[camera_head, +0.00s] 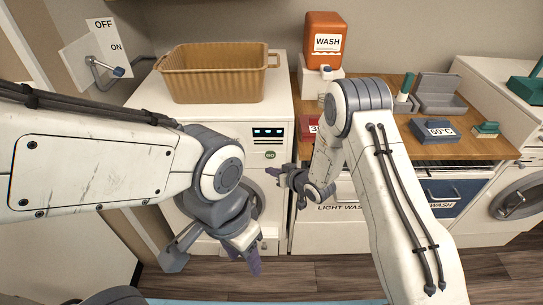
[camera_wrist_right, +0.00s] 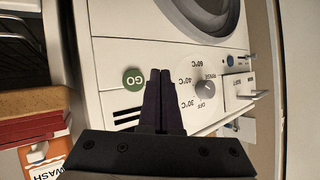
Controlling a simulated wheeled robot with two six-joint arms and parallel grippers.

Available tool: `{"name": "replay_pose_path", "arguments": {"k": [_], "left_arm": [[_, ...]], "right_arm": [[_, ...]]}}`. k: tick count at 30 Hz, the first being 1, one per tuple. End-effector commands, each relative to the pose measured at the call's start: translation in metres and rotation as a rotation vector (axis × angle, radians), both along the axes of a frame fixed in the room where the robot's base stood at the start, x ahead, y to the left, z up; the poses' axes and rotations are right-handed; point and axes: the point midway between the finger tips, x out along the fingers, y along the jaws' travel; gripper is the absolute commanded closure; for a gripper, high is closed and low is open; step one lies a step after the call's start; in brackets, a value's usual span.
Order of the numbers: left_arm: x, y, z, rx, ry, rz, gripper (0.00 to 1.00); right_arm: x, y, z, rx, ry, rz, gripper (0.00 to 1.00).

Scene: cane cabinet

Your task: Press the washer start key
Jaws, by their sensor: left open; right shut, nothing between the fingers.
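The washer start key is a round green "GO" key (camera_head: 270,155) on the white washer's (camera_head: 283,118) front panel, just below a dark display. In the right wrist view, the green key (camera_wrist_right: 133,79) shows just left of the fingertips and is not covered. My right gripper (camera_head: 271,173) is shut and empty, with its tips just below the key in the head view. It also shows in the right wrist view (camera_wrist_right: 160,73). I cannot tell whether the tips touch the panel. My left gripper (camera_head: 214,262) is open and empty, low in front of the washer door.
A tan basket (camera_head: 212,84) stands on the washer. A dial (camera_wrist_right: 206,87) with temperature marks sits right of the fingertips in the wrist view. A wooden counter (camera_head: 462,142) with an orange WASH bottle (camera_head: 324,28) and several boxes lies to the right. An OFF/ON lever (camera_head: 118,72) is at left.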

Motion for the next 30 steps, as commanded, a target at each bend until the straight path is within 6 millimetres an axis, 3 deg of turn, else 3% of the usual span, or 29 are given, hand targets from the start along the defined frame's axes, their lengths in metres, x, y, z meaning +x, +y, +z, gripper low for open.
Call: {"name": "replay_pose_path", "arguments": {"k": [6, 12, 30], "left_arm": [[0.0, 0.0, -0.006, 0.0, 0.0, 0.0, 0.5], [0.0, 0.0, -0.008, 0.0, 0.0, 0.0, 0.5], [0.0, 0.0, -0.008, 0.0, 0.0, 0.0, 0.5]], "right_arm": [[0.029, 0.0, -0.002, 0.0, 0.0, 0.0, 1.0], [0.042, 0.0, -0.001, -0.001, 0.0, 0.001, 1.0], [0.044, 0.0, 0.0, -0.001, 0.001, 0.0, 1.0]]}}
